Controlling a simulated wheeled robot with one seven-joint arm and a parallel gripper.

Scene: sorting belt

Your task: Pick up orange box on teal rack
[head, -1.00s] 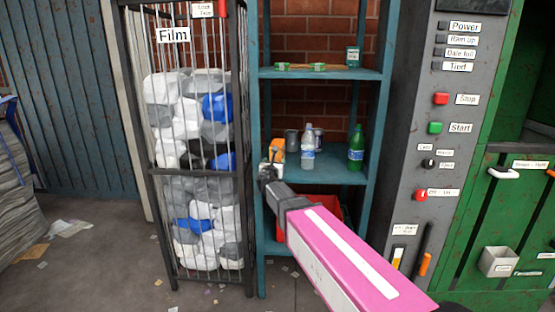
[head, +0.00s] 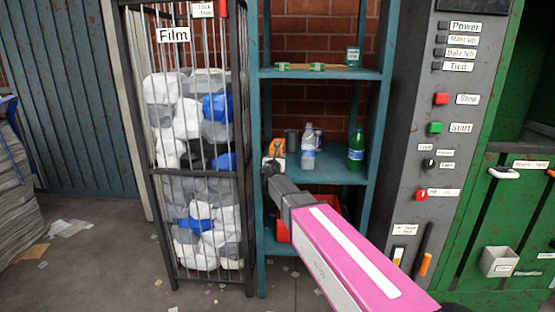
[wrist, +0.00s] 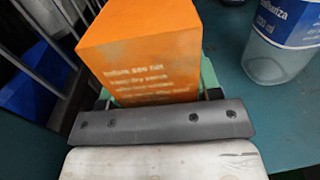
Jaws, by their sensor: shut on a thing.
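The orange box (head: 279,146) is at the left end of the middle shelf of the teal rack (head: 340,177), and my gripper (head: 273,163) is on it. In the wrist view the orange box (wrist: 150,45), with pale printed lines on its face, fills the space between the green finger pads (wrist: 208,75). My gripper is shut on the box. The box's lower end is hidden behind the gripper's dark bar, so I cannot tell whether it still touches the shelf.
A clear bottle with a blue label (head: 308,147) stands close right of the box. A dark cup (head: 292,140) is behind, and a green bottle (head: 356,148) is farther right. The barred film cage (head: 247,120) stands close on the left. A red bin (head: 283,231) is below.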

